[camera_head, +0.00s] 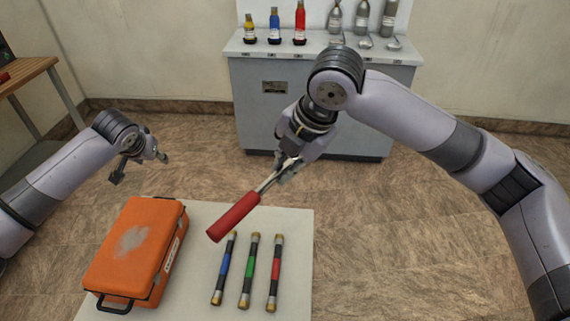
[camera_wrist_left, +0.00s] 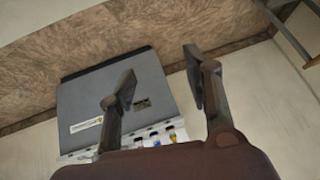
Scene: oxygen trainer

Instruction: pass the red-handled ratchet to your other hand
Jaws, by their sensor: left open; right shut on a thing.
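The red-handled ratchet (camera_head: 236,215) is in the head view, held in the air above the back of the white table. My right gripper (camera_head: 287,172) is shut on its metal shaft end, and the red handle points down and to the left. My left gripper (camera_head: 139,171) is open and empty, to the left of the ratchet and behind the orange case, well apart from the handle. In the left wrist view the two fingers of my left gripper (camera_wrist_left: 158,85) stand apart with nothing between them. The ratchet does not show in that view.
An orange case (camera_head: 136,245) lies on the left of the white table (camera_head: 205,214). Blue, green and red-banded tubes (camera_head: 249,270) lie beside it. A grey cabinet (camera_head: 337,115) with several bottles stands behind. A wooden bench (camera_head: 25,68) is at far left.

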